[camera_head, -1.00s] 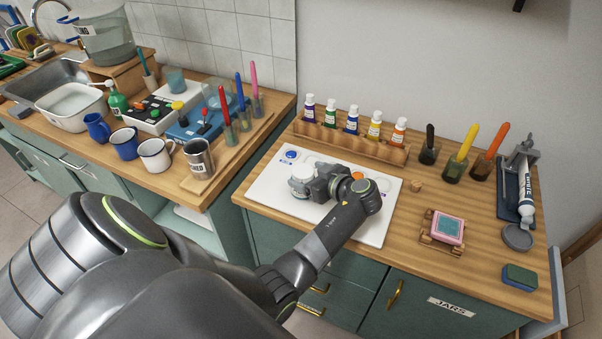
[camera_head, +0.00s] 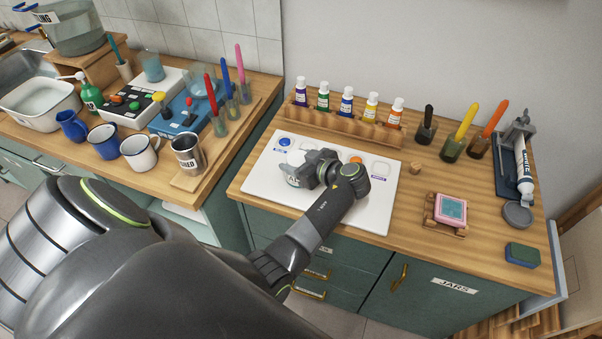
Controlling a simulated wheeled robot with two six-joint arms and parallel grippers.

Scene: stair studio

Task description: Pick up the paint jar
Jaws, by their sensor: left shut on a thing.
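The paint jar (camera_head: 294,171) is a small pale jar on the white board (camera_head: 270,189), and my gripper hides part of it. My left gripper (camera_head: 306,173) is shut on the jar from its right side. I cannot tell whether the jar touches the board or is just above it. My right gripper is not in view.
A wooden rack (camera_head: 340,124) of several paint bottles stands behind the board. A cork (camera_head: 415,168), a pink-framed block (camera_head: 450,209), a grey lid (camera_head: 517,215) and a sponge (camera_head: 522,255) lie to the right. Mugs (camera_head: 139,152) stand on the left counter.

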